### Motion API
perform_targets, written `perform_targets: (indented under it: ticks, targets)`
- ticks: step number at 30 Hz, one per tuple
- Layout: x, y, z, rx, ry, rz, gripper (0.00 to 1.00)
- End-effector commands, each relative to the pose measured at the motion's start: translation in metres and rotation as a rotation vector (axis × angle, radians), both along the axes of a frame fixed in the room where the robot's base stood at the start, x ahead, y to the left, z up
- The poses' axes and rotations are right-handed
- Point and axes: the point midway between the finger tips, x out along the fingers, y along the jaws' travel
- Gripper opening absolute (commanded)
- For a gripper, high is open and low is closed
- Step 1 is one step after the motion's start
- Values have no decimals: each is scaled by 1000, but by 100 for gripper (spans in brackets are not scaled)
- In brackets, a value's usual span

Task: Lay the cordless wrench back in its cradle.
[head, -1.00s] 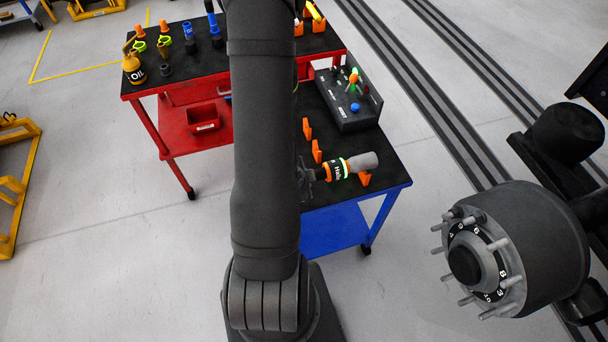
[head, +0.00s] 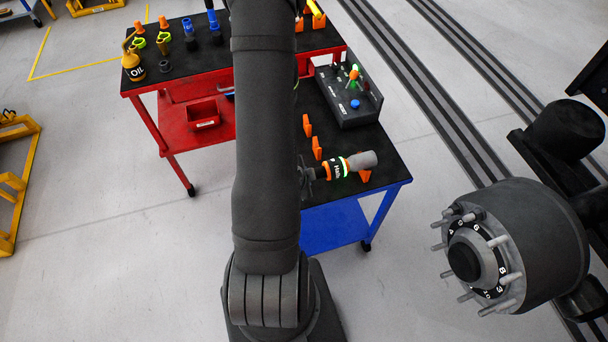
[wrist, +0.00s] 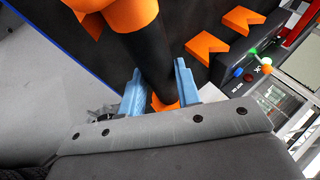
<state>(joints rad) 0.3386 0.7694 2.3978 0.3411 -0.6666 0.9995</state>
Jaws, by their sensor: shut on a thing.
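The cordless wrench (head: 362,160) is a grey, orange and black tool with lettering and a green-lit band. In the head view it lies roughly level over the near part of the black-topped table, beside an orange cradle block (head: 364,177). In the wrist view, the blue fingers of my gripper (wrist: 158,70) are shut on the wrench's black section (wrist: 151,48), with a wide orange part above. An orange piece shows low between the fingers; I cannot tell if it is wrench or cradle. Whether the wrench touches the cradle is unclear. My arm hides much of the grip in the head view.
Two more orange blocks (head: 317,149) stand further back on the blue table (head: 335,228). A black control box (head: 348,112) with buttons is behind them. A red cart (head: 170,129) with sockets and an oil can (head: 133,67) adjoins. A studded wheel hub (head: 530,240) is at right.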

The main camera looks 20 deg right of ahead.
Motion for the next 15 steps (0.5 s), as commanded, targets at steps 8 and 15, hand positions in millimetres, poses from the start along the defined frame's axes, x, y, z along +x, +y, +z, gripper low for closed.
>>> perform_targets:
  ticks: [8, 15]
  targets:
    - [0, 0, -3, -1, -1, -1, 50]
    - [0, 0, -3, 0, 0, 0, 56]
